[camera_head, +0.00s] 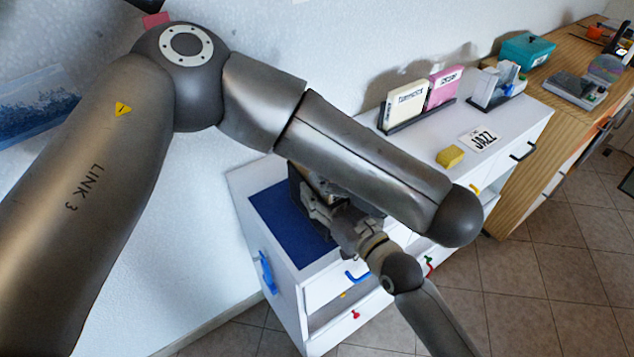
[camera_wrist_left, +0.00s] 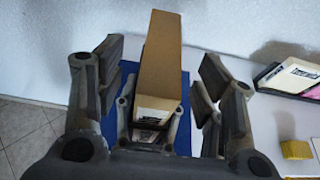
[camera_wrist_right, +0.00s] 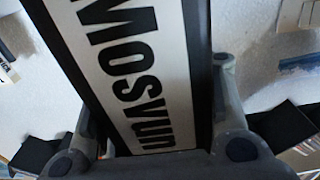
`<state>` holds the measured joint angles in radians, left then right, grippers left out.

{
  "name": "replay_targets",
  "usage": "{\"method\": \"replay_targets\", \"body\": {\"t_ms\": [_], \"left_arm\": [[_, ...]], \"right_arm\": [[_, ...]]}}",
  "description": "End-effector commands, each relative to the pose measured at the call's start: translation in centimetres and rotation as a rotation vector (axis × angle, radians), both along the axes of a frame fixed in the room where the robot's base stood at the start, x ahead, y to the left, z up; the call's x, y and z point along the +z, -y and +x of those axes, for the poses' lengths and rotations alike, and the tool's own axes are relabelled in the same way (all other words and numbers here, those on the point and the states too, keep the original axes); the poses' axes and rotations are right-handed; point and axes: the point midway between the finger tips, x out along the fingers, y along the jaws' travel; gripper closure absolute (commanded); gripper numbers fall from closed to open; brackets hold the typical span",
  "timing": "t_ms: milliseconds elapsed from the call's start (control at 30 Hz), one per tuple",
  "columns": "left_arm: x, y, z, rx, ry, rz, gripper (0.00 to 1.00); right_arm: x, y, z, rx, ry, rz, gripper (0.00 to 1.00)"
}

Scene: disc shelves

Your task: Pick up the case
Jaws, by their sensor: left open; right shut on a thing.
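My right gripper (camera_head: 315,200) is over the blue mat on the white cabinet. In the right wrist view its fingers (camera_wrist_right: 155,105) are shut on a dark case with a white label (camera_wrist_right: 130,60) reading "Mosvun". My left gripper (camera_wrist_left: 163,68) is open in its wrist view; in the head view its arm hides it. A tall tan box-like thing (camera_wrist_left: 163,58) with a pale label at its lower end stands between the left fingers in the picture, with grey fingers around its lower end. I cannot tell whether it is the same case, or whether the left fingers touch it.
The blue mat (camera_head: 285,218) covers the near end of the white cabinet (camera_head: 250,180). A black rack (camera_head: 405,124) holds a cream case (camera_head: 403,101) and a pink case (camera_head: 444,87). A yellow block (camera_head: 450,156) and a JAZZ card (camera_head: 480,139) lie nearby.

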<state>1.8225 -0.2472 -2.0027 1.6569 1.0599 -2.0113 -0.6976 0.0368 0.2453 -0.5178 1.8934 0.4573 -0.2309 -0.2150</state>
Motion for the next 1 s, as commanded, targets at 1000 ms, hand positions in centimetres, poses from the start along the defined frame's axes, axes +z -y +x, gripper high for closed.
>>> {"method": "replay_targets", "body": {"t_ms": [1000], "left_arm": [[-2.6, -3.5, 5.2, -0.001, -0.001, -0.002, 0.55]], "right_arm": [[0.0, 0.0, 0.0, 0.001, -0.001, 0.0, 0.76]]}}
